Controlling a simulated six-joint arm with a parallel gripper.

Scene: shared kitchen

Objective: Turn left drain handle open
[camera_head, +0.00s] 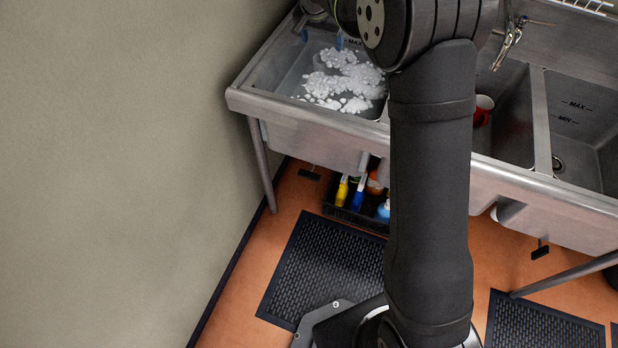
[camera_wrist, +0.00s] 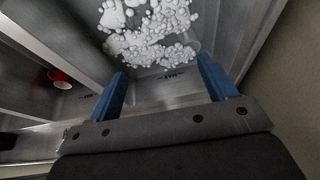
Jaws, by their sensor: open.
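The left drain handle (camera_head: 310,174) is a small black lever under the front of the left sink basin (camera_head: 262,77), near the left leg. It does not show in the wrist view. My gripper (camera_wrist: 161,68) is open and empty, with its two blue fingers spread apart. It is above the left basin, over white foam (camera_wrist: 150,30), away from the handle. The foam also shows in the head view (camera_head: 345,78). A second black drain handle (camera_head: 540,252) hangs under the right side of the sink.
A dark crate (camera_head: 345,211) with several bottles stands on the floor under the sink, right of the left handle. A red cup (camera_wrist: 60,80) lies in the middle basin. A black mat (camera_head: 318,265) covers floor in front. The wall (camera_head: 120,150) is close on the left.

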